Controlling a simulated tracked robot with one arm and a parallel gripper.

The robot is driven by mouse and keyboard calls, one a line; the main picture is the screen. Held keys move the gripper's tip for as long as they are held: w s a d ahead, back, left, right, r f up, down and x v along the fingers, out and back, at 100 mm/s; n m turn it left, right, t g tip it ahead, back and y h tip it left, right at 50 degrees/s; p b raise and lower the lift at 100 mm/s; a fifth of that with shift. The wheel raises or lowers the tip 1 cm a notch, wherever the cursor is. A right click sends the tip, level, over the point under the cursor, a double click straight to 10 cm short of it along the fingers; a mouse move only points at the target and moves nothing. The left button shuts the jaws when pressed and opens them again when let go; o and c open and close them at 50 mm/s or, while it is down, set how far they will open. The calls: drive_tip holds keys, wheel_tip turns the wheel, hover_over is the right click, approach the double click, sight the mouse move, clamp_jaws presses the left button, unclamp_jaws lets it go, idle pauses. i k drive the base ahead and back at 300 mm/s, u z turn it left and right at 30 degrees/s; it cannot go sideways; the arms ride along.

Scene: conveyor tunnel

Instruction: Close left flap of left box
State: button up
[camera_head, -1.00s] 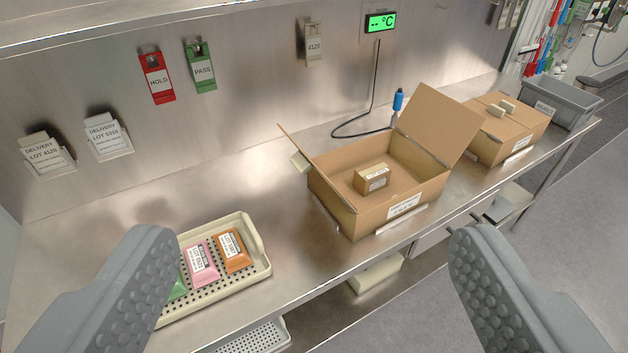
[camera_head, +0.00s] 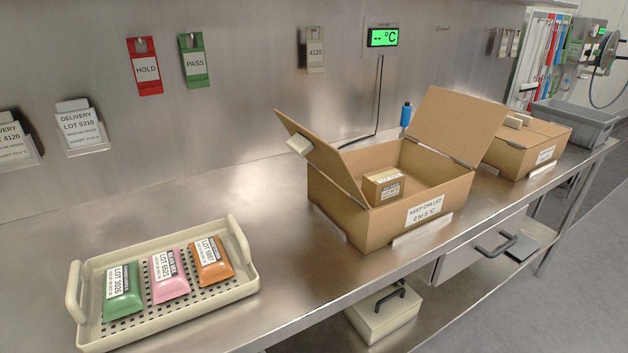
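The left box (camera_head: 345,228) is an open cardboard carton in the middle of the steel bench. Its left flap (camera_head: 315,152) stands up and leans outward to the left, with a pale block-like tab (camera_head: 299,145) on its outer edge. Its right flap (camera_head: 457,124) also stands open, tilted up to the right. A small labelled carton (camera_head: 383,186) sits inside. The label on its front (camera_head: 424,210) reads "KEEP CHILLED". My gripper is out of the picture now; a second ago its two grey fingers were wide apart at the lower corners.
A second, closed box (camera_head: 530,147) and a grey bin (camera_head: 580,124) stand to the right. A cream tray (camera_head: 240,287) with green, pink and orange packs lies at left. A blue-handled probe (camera_head: 406,114) stands behind the left box. Bench between tray and box is clear.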

sight(324, 157)
drive_tip(key=z, duration=1.35)
drive_tip(key=k, duration=0.9)
drive_tip(key=u, duration=1.2)
drive_tip(key=i, duration=1)
drive_tip(key=z, duration=0.05)
